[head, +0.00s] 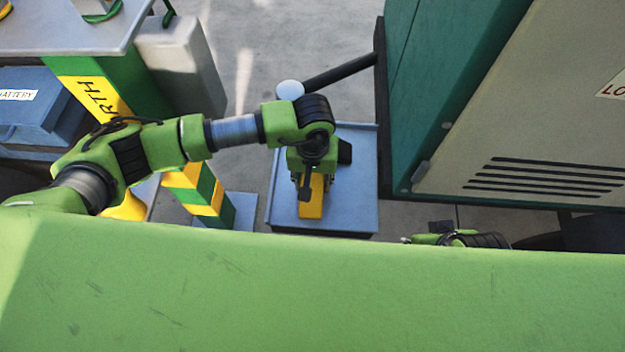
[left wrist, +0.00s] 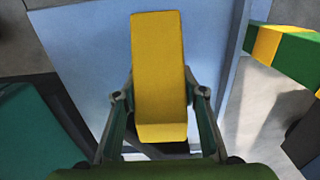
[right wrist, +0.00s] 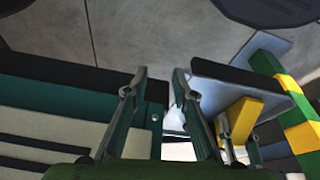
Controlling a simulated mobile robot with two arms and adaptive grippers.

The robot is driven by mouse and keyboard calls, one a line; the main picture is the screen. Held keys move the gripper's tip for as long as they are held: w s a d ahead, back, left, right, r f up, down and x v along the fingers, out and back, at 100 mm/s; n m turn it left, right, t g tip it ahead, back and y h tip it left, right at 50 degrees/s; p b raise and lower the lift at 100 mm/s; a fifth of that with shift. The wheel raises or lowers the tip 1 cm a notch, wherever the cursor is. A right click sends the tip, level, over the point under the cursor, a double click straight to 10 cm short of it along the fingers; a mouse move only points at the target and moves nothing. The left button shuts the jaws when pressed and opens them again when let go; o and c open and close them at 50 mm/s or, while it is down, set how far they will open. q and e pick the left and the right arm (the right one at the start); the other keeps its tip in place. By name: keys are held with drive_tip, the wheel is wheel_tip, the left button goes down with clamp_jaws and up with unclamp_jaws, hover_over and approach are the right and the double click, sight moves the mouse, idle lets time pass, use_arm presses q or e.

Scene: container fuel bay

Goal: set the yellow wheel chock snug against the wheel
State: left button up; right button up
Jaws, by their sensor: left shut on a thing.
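The yellow wheel chock (head: 314,200) is a wedge-like block over the blue-grey platform (head: 350,205) in the head view. My left gripper (head: 309,180) is shut on it from above. In the left wrist view the chock (left wrist: 158,70) sits between the two fingers (left wrist: 160,97). I cannot tell whether its underside touches the platform. In the right wrist view the chock (right wrist: 244,118) shows beside the platform's dark edge. My right gripper (right wrist: 160,76) is empty, its fingers apart. No wheel shows clearly; a dark shape (head: 590,234) at the head view's lower right may be one.
A teal and beige cabinet (head: 480,130) stands right of the platform, with a dark bar (head: 340,73) at its side. A yellow-green striped post (head: 205,190) stands left. A blue battery box (head: 40,105) is farther left. My green body hides the near floor.

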use_arm(q)
drive_tip(key=o, duration=1.5)
drive_tip(key=shift+f, duration=0.1)
drive_tip(key=shift+c, duration=0.2)
